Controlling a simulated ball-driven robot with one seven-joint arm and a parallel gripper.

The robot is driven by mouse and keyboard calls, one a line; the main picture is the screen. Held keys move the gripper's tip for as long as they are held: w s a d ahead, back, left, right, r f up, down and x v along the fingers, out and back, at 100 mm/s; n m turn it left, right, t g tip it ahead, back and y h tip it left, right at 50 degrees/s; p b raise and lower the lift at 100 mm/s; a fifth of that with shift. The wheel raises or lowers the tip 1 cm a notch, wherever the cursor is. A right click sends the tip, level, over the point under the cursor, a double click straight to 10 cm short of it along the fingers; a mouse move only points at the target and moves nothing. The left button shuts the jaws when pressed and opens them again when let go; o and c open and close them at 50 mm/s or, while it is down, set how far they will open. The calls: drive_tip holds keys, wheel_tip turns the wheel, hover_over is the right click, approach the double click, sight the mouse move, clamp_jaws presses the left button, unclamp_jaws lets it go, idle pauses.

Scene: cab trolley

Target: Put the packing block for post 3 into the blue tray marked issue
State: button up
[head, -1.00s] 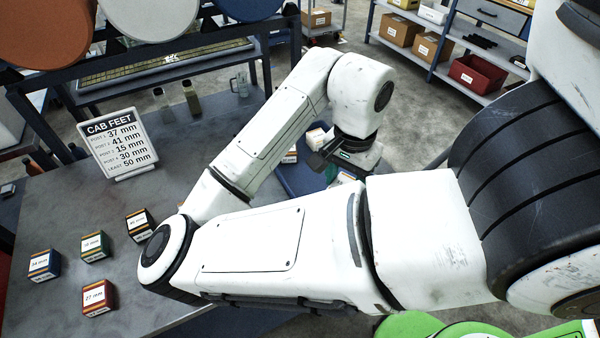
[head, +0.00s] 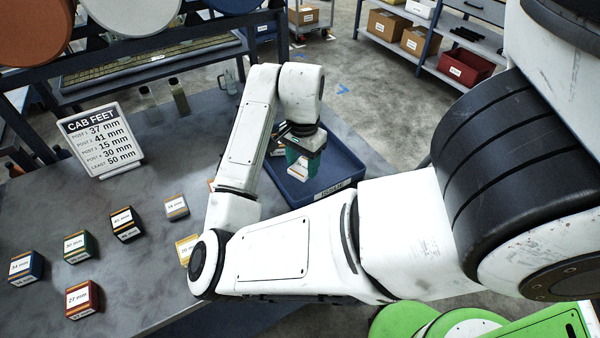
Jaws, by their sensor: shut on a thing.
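My gripper (head: 301,140) is shut on a teal-green block (head: 293,156) with a white label, its print too small to read. It holds the block over the blue tray (head: 335,170), whose front rim bears a label reading ISSUE. I cannot tell how far the block is above the tray floor. My arm hides part of the tray's left side. The CAB FEET sign (head: 101,138) stands upright on the table and lists post 3 as 15 mm.
Several labelled blocks lie on the table: blue (head: 25,268), green (head: 78,246), black (head: 126,224), red (head: 84,299), tan (head: 176,207) and yellow (head: 186,250). Bottles (head: 179,96) stand at the back edge. Shelves (head: 440,50) are beyond, across open floor.

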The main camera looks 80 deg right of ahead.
sight(300, 164)
drive_tip(key=shift+w+d+f, duration=0.25)
drive_tip(key=shift+f, duration=0.2)
drive_tip(key=shift+w+d+f, duration=0.1)
drive_tip(key=shift+w+f, duration=0.05)
drive_tip(key=shift+f, duration=1.5)
drive_tip(key=shift+f, duration=0.1)
drive_tip(key=o, duration=1)
wheel_tip(300, 164, up, 12)
drive_tip(key=shift+r+p, duration=0.1)
drive_tip(key=shift+p, duration=0.8)
